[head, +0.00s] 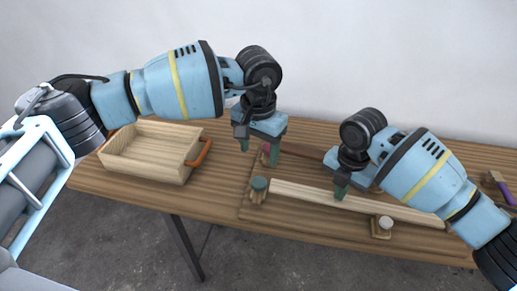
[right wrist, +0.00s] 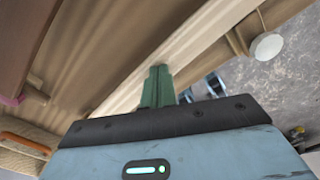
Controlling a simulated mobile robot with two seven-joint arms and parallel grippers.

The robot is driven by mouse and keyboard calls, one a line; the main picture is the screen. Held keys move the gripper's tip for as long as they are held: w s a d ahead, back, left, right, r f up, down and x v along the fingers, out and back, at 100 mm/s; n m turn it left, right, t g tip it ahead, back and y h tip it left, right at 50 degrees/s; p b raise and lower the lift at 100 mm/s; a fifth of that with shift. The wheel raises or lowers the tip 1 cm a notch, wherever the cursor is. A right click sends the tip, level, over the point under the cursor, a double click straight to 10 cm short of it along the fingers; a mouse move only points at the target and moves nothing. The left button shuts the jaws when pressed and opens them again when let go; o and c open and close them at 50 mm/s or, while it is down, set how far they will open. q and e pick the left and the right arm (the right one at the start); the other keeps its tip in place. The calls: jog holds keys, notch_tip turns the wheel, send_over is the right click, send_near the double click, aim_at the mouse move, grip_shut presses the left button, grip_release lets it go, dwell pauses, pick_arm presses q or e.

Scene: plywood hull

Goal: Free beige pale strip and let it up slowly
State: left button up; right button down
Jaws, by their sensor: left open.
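The beige pale strip (head: 300,193) runs along the front of the table in the head view, and it also crosses the right wrist view (right wrist: 185,50). My right gripper (head: 341,195) points down at the strip's middle. Its green fingers (right wrist: 158,88) are together at the strip, with nothing visible between them. A green-capped wooden post (head: 258,188) stands at the strip's left end. A white-capped wooden piece (head: 382,228) is at its front edge, toward the right. My left gripper (head: 259,150) is open and empty, above the table behind the green-capped post. The strip's right end is partly hidden by my right arm.
A wooden tray (head: 145,166) with orange handles sits at the left of the table. A pink-red capped piece (head: 266,150) stands below my left gripper. A dark reddish strip (head: 304,151) lies behind. A purple-handled tool (head: 504,191) lies far right.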

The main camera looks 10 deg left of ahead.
pick_arm(q)
jog(key=shift+r+t+p, duration=0.3)
jog(key=shift+r+p, duration=0.35)
jog(key=shift+r, duration=1.35)
pick_arm(e)
jog(key=shift+r, duration=1.75)
jog(key=shift+r, duration=0.65)
pick_arm(q)
jog(key=shift+t, duration=0.4)
notch_tip(320, 180, up, 5)
jog(key=shift+s+f+p, duration=0.1)
jog(key=shift+s+p, duration=0.05)
jog(key=shift+p, duration=0.6)
pick_arm(e)
notch_tip(320, 180, up, 4)
jog(key=shift+f, duration=0.2)
pick_arm(q)
jog(key=shift+f, duration=0.1)
pick_arm(e)
jog(key=shift+s+d+f, duration=0.1)
